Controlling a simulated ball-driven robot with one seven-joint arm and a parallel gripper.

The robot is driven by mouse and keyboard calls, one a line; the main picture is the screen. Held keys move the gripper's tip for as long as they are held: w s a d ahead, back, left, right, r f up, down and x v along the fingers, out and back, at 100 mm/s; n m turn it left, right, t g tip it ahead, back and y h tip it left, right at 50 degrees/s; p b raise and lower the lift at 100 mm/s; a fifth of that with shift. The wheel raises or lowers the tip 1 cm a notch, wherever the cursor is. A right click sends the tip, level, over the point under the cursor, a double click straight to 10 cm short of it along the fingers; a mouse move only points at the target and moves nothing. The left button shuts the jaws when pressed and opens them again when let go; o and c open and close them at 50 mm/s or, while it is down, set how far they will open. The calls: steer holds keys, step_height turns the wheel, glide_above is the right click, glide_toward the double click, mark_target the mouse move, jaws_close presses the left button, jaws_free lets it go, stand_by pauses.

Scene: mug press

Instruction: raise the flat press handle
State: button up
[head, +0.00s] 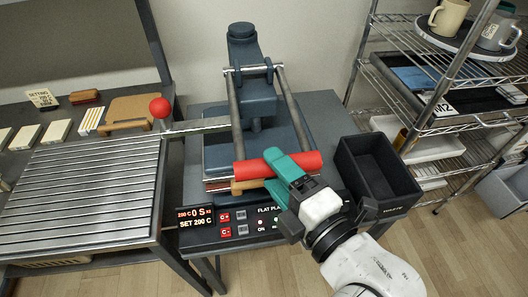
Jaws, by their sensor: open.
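The flat press (215,150) is dark blue-grey and stands on a small table in the middle of the head view. Its red handle bar (309,160) lies low across the front, joined by two grey side arms (290,100) to the pivot at the back. My gripper (278,160), with teal fingers, is open and reaches in from the lower right. The fingers lie over the middle of the red bar and hide part of it. I cannot tell whether they touch it. A tan strip (250,186) shows just below the bar.
A black waste bin (380,170) stands close right of the press. A red ball knob (160,108) and slatted table (85,190) are left. A wire shelf (450,90) holds mugs at right.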

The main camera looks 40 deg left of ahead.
steer(key=shift+x, duration=2.1)
jaws_close()
